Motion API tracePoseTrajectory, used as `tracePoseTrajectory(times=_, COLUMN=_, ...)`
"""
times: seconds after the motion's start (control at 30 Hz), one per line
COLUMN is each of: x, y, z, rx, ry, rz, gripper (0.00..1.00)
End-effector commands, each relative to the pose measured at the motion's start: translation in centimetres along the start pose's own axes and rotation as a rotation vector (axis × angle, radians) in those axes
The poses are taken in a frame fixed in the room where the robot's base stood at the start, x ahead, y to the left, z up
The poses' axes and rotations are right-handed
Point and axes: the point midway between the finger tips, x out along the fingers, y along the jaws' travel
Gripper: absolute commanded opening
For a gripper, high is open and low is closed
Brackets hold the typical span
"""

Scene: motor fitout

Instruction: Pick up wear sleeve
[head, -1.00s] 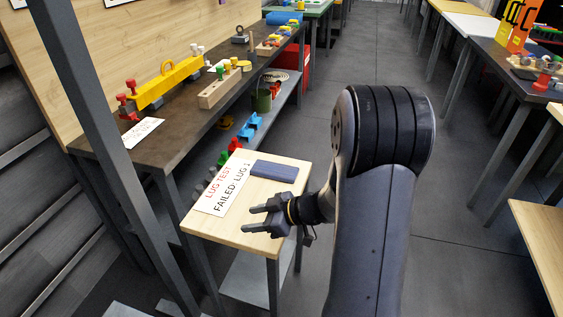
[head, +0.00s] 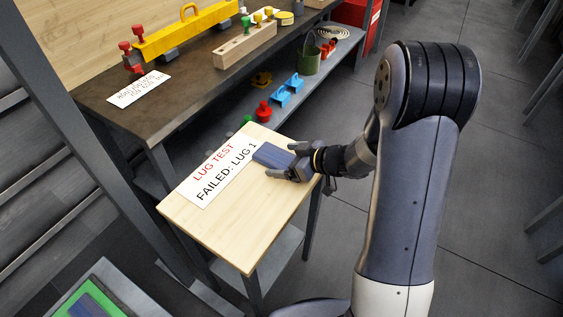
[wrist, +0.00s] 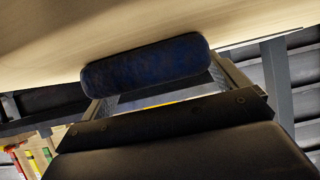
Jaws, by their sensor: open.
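A dark blue piece with rounded ends (head: 268,155), which I take to be the wear sleeve, lies on the small wooden table (head: 240,225) near its far right edge. My gripper (head: 284,161) is open at the right side of this piece, with the fingers reaching around its near end. In the wrist view the blue piece (wrist: 147,64) lies across the gap between my open fingers (wrist: 160,88), close to the tabletop. I cannot tell whether the fingers touch it.
A white sign reading "LUG TEST FAILED: LUG 1" (head: 217,172) lies left of the blue piece. A dark workbench (head: 190,92) with a yellow lifting beam (head: 185,37) stands behind. A green-edged surface (head: 104,272) is at lower left.

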Motion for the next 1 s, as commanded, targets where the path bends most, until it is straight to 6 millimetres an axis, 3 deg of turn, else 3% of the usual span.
tracePoseTrajectory(times=0.2, x=0.02, y=0.03, z=-0.03, rx=0.0, ry=0.0, rz=0.001, gripper=0.94)
tracePoseTrajectory(times=0.8, x=0.0, y=0.03, z=-0.01, rx=0.0, ry=0.0, rz=0.001, gripper=0.45)
tracePoseTrajectory(times=1.0, x=-0.03, y=0.04, z=-0.07, rx=0.0, ry=0.0, rz=0.001, gripper=0.44)
